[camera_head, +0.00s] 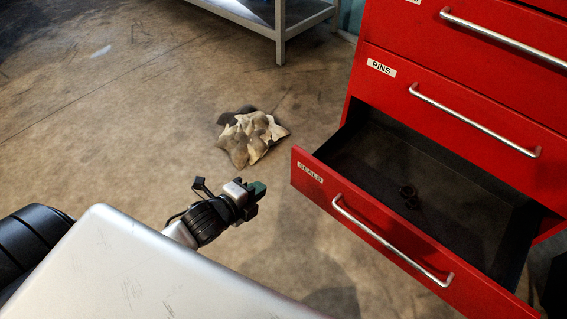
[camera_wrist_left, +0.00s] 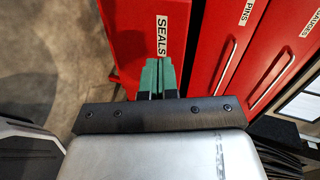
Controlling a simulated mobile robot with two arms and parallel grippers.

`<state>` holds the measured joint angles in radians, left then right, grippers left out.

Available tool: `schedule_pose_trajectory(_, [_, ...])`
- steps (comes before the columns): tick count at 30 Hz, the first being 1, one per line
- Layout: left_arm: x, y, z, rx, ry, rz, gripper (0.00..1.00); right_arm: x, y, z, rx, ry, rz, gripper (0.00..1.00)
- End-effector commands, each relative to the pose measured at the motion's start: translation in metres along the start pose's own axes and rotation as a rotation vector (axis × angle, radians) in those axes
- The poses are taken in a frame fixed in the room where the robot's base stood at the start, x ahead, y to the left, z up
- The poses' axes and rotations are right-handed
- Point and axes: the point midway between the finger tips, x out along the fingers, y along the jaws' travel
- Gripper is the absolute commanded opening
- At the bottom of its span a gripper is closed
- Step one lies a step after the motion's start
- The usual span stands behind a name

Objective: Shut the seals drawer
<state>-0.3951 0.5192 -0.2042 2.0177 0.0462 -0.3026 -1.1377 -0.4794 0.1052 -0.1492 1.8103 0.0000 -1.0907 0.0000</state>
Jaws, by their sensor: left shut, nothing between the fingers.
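The red seals drawer (camera_head: 375,236) is pulled out from the bottom of the red cabinet, with a "SEALS" label and a silver bar handle (camera_head: 390,240). A small dark object (camera_head: 408,195) lies inside it. My left gripper (camera_head: 257,190) is shut and empty, to the left of the drawer front in the head view. In the left wrist view its green fingertips (camera_wrist_left: 158,66) show in front of the drawer's red face, just below the SEALS label (camera_wrist_left: 162,34). I cannot tell if they touch it. My right gripper is not in view.
The pins drawer (camera_head: 460,110) above is closed, with its own bar handle. A crumpled cloth (camera_head: 250,136) lies on the concrete floor beyond my left gripper. A grey metal table (camera_head: 281,30) stands at the back. The floor on the left is largely clear.

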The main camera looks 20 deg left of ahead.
Motion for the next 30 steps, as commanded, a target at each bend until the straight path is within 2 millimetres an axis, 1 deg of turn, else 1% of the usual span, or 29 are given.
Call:
schedule_pose_trajectory(1, [-0.001,-0.006,-0.005,0.036,0.017,-0.025,0.00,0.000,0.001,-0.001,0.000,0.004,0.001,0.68])
schedule_pose_trajectory(3, [-0.004,-0.015,-0.010,0.070,0.031,-0.045,0.00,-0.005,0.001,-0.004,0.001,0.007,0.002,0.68])
schedule_pose_trajectory(5, [-0.005,-0.020,-0.012,0.086,0.036,-0.055,0.00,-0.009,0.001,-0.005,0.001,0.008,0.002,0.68])
schedule_pose_trajectory(8, [0.001,-0.022,-0.013,0.090,0.036,-0.059,0.00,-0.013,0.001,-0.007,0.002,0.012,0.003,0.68])
schedule_pose_trajectory(11, [0.014,-0.023,-0.013,0.090,0.035,-0.061,0.00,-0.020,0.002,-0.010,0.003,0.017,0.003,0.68])
schedule_pose_trajectory(14, [0.033,-0.023,-0.014,0.087,0.035,-0.061,0.00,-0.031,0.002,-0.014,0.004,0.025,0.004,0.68])
schedule_pose_trajectory(21, [0.084,-0.025,-0.016,0.086,0.035,-0.059,0.00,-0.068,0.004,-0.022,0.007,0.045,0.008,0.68])
schedule_pose_trajectory(24, [0.101,-0.028,-0.017,0.086,0.036,-0.060,0.00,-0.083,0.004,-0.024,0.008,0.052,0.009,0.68])
schedule_pose_trajectory(27, [0.115,-0.035,-0.018,0.086,0.036,-0.060,0.00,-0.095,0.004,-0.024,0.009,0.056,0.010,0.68])
schedule_pose_trajectory(30, [0.124,-0.038,-0.018,0.087,0.035,-0.058,0.00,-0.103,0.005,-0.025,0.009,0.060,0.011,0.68])
